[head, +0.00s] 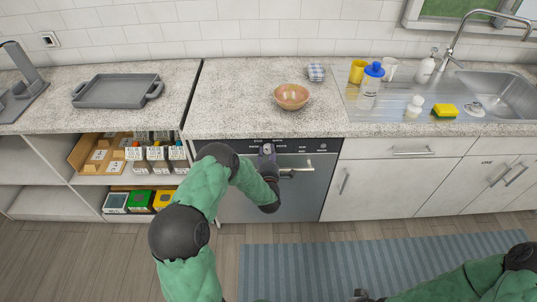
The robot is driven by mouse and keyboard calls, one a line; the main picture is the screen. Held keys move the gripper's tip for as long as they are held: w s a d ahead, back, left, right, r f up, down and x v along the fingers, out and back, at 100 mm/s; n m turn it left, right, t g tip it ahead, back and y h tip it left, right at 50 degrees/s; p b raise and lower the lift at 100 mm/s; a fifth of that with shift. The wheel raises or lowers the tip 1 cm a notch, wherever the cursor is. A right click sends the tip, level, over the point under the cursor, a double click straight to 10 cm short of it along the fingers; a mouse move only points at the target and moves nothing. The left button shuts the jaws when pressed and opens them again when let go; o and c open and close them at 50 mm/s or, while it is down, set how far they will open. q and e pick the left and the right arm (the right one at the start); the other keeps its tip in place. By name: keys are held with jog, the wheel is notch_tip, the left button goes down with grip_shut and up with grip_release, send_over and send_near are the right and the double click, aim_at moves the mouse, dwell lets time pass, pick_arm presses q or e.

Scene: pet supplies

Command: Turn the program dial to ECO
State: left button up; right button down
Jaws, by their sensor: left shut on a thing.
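The dishwasher (302,200) is built in under the counter, with a dark control panel (318,145) along its top edge. The program dial (267,147) is near the middle of that panel, mostly hidden by my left gripper (267,153). My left gripper is shut on the dial, its arm reaching in from the lower left. The dial's pointer and the ECO mark are too small and covered to read. My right gripper (362,295) shows only in part at the bottom edge, away from the dishwasher, and its fingers cannot be made out.
The door handle (296,170) sticks out just right of my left gripper. Open shelves with boxes (155,153) stand left, drawers and cupboards right. A blue striped rug (330,262) covers the floor in front.

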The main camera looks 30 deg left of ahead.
pick_arm(q)
jog(key=shift+s+a+f, duration=0.15)
jog(key=shift+s+f, duration=0.15)
jog(key=shift+f, duration=0.15)
jog(key=o, duration=1.1)
jog(key=shift+a, duration=0.1)
jog(key=shift+o, duration=0.2)
jog(key=shift+w+r, duration=0.15)
jog(key=shift+r, duration=0.1)
jog(key=v, duration=1.2)
jog(key=shift+f, duration=0.15)
